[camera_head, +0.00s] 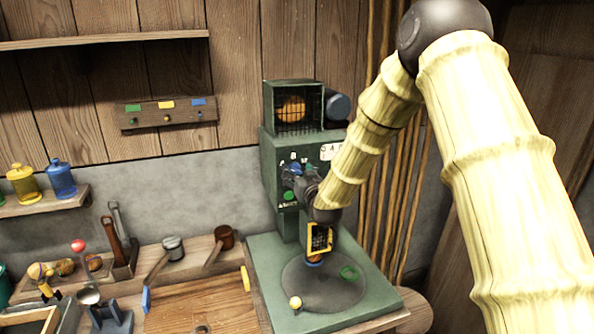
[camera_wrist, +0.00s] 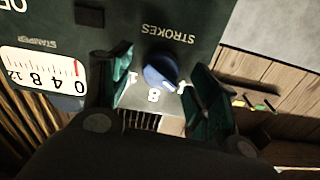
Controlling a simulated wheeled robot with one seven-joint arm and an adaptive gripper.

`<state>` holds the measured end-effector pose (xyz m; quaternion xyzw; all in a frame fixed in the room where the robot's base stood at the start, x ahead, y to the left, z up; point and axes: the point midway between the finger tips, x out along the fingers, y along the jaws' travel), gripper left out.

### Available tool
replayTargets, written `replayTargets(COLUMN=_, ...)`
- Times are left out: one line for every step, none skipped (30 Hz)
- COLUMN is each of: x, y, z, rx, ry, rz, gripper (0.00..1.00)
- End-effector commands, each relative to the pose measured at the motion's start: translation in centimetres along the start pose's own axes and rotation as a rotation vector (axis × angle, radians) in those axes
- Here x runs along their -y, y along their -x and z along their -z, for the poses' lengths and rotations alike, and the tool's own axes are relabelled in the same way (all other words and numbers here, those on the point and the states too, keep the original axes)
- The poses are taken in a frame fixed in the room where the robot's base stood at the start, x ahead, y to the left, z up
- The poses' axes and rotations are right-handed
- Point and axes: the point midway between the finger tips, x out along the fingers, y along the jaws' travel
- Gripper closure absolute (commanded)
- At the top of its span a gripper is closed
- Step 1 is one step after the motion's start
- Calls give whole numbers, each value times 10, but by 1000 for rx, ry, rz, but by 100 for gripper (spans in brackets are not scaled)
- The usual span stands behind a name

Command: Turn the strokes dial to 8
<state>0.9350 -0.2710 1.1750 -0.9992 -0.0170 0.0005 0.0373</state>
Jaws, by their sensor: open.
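The strokes dial (camera_wrist: 160,72) is a round blue knob on the dark green panel, seen upside down in the wrist view under the word STROKES. Its white pointer aims down and right in the picture, between the 8 (camera_wrist: 153,95) and a partly hidden mark at the right. A 1 shows at the left. My gripper (camera_wrist: 162,62) is open, with one green-padded finger on each side of the dial; I cannot tell whether either touches it. In the head view, my gripper (camera_head: 297,180) is at the front of the green machine (camera_head: 275,155) and hides most of the dial.
A white gauge (camera_wrist: 42,75) has its red needle near 0. Below my gripper, a yellow-framed block (camera_head: 320,238) hangs over the machine's round plate (camera_head: 320,290). A wooden bench (camera_head: 200,305) with tools and a shelf with jars (camera_head: 60,180) stand left.

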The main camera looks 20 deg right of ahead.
Motion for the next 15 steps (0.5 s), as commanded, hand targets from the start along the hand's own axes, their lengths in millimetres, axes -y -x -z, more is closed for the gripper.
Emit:
replayTargets(x=0, y=-2, z=0, rx=1, ry=0, rz=0, gripper=40)
replayTargets(x=0, y=-3, z=0, rx=1, ry=0, rz=0, gripper=40)
replayTargets(x=0, y=-4, z=-1, rx=1, ry=0, rz=0, gripper=40)
replayTargets(x=0, y=-4, z=-1, rx=1, ry=0, rz=0, gripper=40)
replayTargets(x=0, y=-4, z=-1, rx=1, ry=0, rz=0, gripper=40)
replayTargets(x=0, y=-4, z=-1, rx=1, ry=0, rz=0, gripper=40)
replayTargets(x=0, y=-4, z=-1, rx=1, ry=0, rz=0, gripper=40)
replayTargets(x=0, y=-4, z=-1, rx=1, ry=0, rz=0, gripper=40)
replayTargets(x=0, y=-4, z=-1, rx=1, ry=0, rz=0, gripper=40)
replayTargets(x=0, y=-4, z=-1, rx=1, ry=0, rz=0, gripper=40)
replayTargets(x=0, y=-4, z=-1, rx=1, ry=0, rz=0, gripper=40)
replayTargets(x=0, y=-4, z=-1, rx=1, ry=0, rz=0, gripper=47)
replayTargets(x=0, y=-4, z=-1, rx=1, ry=0, rz=0, gripper=53)
replayTargets(x=0, y=-4, z=-1, rx=1, ry=0, rz=0, gripper=58)
replayTargets(x=0, y=-4, z=-1, rx=1, ry=0, rz=0, gripper=66)
